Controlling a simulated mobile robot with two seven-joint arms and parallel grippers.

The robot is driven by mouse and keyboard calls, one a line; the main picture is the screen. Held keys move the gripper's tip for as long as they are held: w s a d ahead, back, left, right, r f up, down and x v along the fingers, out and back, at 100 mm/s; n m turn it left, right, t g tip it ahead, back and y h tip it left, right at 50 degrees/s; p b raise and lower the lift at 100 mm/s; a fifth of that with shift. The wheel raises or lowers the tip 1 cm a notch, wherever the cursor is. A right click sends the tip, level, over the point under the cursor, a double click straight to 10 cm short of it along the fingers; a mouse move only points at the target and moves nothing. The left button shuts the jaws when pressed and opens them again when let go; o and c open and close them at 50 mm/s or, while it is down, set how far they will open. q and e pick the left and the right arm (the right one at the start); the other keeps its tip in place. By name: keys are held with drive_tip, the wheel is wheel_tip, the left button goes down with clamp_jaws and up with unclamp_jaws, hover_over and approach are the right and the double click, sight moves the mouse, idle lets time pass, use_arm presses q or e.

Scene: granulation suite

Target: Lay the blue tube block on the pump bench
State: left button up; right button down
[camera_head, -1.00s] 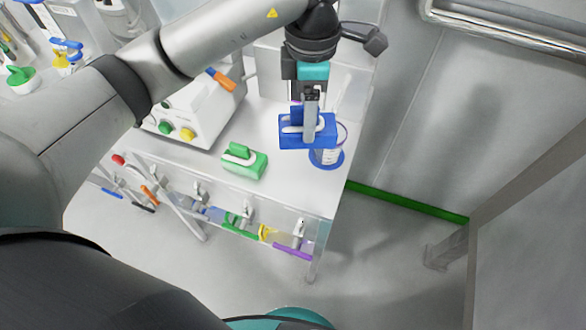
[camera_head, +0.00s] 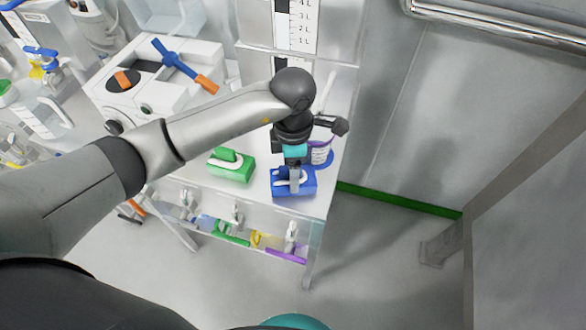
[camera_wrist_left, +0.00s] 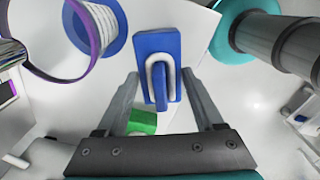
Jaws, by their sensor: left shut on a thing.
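The blue tube block (camera_head: 307,187), with a white U-shaped tube on it, is at the front right of the white pump bench (camera_head: 263,185). My left gripper (camera_head: 294,182) points down over it and is shut on its upright blue grip. In the left wrist view the block (camera_wrist_left: 146,43) shows between and beyond the fingers of the gripper (camera_wrist_left: 160,92). The block is at or very close to the bench top; I cannot tell whether it touches. My right gripper is not in view.
A green tube block (camera_head: 231,168) sits left of the blue one. A blue-based cup with a purple loop (camera_head: 320,155) stands just behind it. A white machine (camera_head: 160,85) is at the back left. Coloured clips hang along the front edge.

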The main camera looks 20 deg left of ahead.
use_arm(q)
drive_tip(key=shift+f, duration=0.15)
drive_tip(key=o, duration=1.5)
drive_tip(key=shift+o, duration=0.2)
drive_tip(key=shift+r, duration=0.4)
wheel_tip(320, 180, up, 12)
drive_tip(key=p, duration=0.1)
drive_tip(key=shift+f+p, duration=0.2)
drive_tip(key=shift+p, duration=0.1)
